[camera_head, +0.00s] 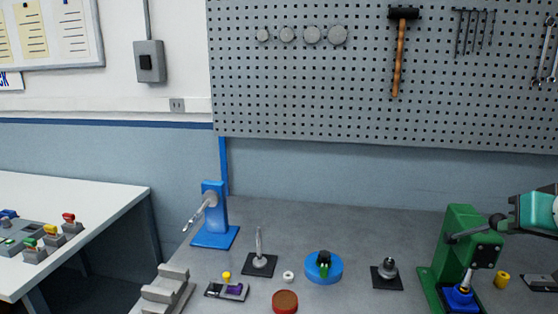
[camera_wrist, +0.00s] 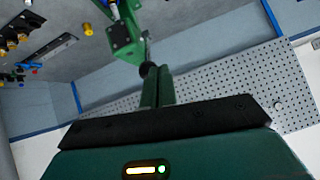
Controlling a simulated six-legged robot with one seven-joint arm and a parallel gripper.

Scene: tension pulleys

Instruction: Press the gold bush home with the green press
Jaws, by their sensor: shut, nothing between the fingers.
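The green press (camera_head: 458,255) stands at the right of the bench. Its ram points down at a blue part (camera_head: 460,298) on the press base. A grey lever with a dark knob reaches right from the press head. My gripper (camera_wrist: 157,78) is shut, its fingertips close to the lever's black knob (camera_wrist: 148,68); I cannot tell whether they touch. A yellow-gold cylinder (camera_head: 502,280), which looks like a bush, stands right of the press; it also shows in the wrist view (camera_wrist: 87,29). I cannot tell whether another bush sits under the ram.
A blue press (camera_head: 214,220) stands at the left back of the bench. A blue round holder (camera_head: 323,268), a post on a black plate (camera_head: 260,261), another black-plated fixture (camera_head: 387,274) and a red-brown disc (camera_head: 285,301) lie between. A pegboard (camera_head: 360,80) rises behind.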

